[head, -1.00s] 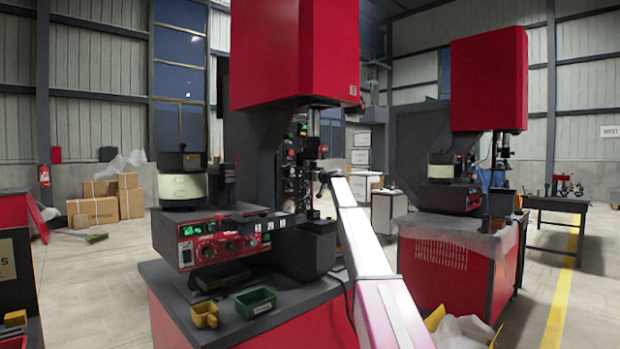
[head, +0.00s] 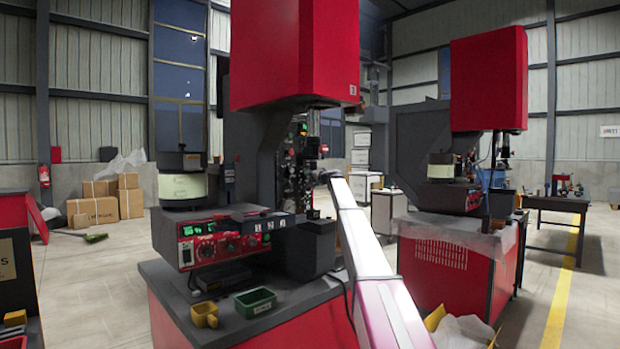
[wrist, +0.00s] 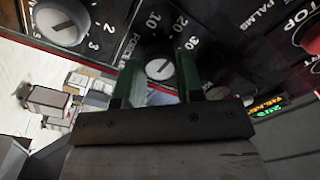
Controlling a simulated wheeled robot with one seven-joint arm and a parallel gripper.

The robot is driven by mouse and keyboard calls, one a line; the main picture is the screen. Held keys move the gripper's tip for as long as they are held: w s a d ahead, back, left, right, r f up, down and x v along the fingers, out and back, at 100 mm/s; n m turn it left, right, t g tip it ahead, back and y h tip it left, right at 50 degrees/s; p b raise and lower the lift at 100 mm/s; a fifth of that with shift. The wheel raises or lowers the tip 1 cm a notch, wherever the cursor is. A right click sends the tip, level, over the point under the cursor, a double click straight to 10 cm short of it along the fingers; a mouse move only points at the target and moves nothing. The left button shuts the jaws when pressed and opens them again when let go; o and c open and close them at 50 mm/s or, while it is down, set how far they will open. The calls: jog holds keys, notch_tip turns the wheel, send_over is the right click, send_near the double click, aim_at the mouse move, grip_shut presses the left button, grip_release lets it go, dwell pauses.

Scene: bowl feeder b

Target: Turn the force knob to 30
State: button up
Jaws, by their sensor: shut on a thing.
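In the wrist view the force knob (wrist: 160,68) is a round dark-rimmed knob with a light face and a short pointer line, on a dark panel. The printed numbers 10, 20 and 30 stand around its upper right side, beside a partly covered "FORCE" label. The pointer line slants up and right; its exact reading is too small to tell. My gripper (wrist: 159,75) has its two green fingers on either side of the knob, shut on it. In the head view my gripper is not clearly visible at the far end of my arm.
Another knob (wrist: 62,24) with a number scale sits left on the panel. A red stop button (wrist: 313,38) and a lit display (wrist: 268,106) are at right. In the head view a red press head (head: 295,55) hangs above, and a dark bin (head: 311,248) stands left of my arm.

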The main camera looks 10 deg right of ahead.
jog(key=shift+m, duration=4.3)
jog(key=o, duration=0.9)
jog(key=shift+o, duration=0.2)
jog(key=shift+s, duration=0.1)
jog(key=v, duration=1)
jog(key=shift+s+d, duration=0.2)
jog(key=shift+s, duration=0.05)
